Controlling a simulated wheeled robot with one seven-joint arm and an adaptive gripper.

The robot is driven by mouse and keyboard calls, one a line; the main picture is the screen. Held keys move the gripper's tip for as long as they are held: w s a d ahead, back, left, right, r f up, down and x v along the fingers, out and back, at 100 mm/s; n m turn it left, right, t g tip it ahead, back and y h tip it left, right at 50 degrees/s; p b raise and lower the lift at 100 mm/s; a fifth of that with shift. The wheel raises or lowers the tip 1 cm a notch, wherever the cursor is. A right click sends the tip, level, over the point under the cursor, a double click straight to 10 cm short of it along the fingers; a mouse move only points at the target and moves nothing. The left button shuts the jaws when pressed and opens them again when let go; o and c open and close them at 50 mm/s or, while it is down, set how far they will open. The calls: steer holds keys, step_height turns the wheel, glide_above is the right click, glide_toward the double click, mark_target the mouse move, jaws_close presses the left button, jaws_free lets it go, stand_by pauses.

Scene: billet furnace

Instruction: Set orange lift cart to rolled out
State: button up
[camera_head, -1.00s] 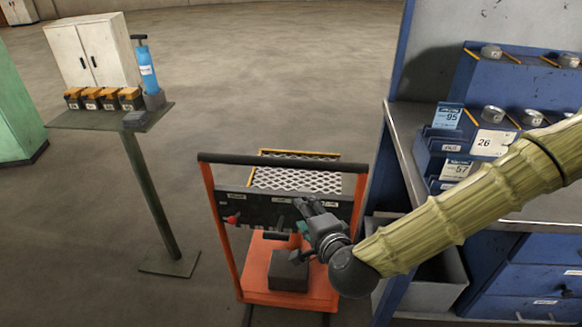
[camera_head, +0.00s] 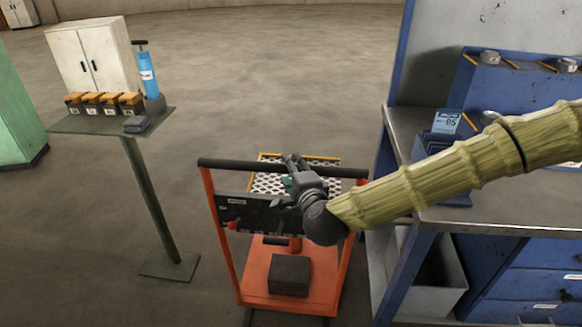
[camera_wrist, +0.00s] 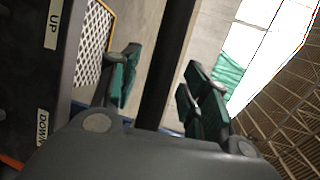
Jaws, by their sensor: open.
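The orange lift cart (camera_head: 225,245) stands on the floor in the lower middle of the head view. It has a dark top handle bar (camera_head: 230,163), a black control panel (camera_head: 245,216) and a mesh platform behind. My gripper (camera_head: 292,162) is at the handle bar, near its middle. In the wrist view, the dark bar (camera_wrist: 166,60) runs between the two green-padded fingers of my open gripper (camera_wrist: 160,88), with gaps on both sides. The panel (camera_wrist: 32,75) with UP and DOWN labels shows at left there. My arm hides part of the cart's right side.
A blue workbench (camera_head: 500,215) with drawers stands close on the cart's right, with a grey bin (camera_head: 440,285) below it. A post table (camera_head: 75,122) with several orange-topped blocks and a blue cylinder (camera_head: 147,75) stands left. Open floor lies between and behind.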

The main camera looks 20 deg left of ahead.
steer(key=shift+w+a+f, duration=0.15)
steer(key=shift+w+a, duration=0.25)
steer(key=shift+w, duration=0.2)
jaws_close()
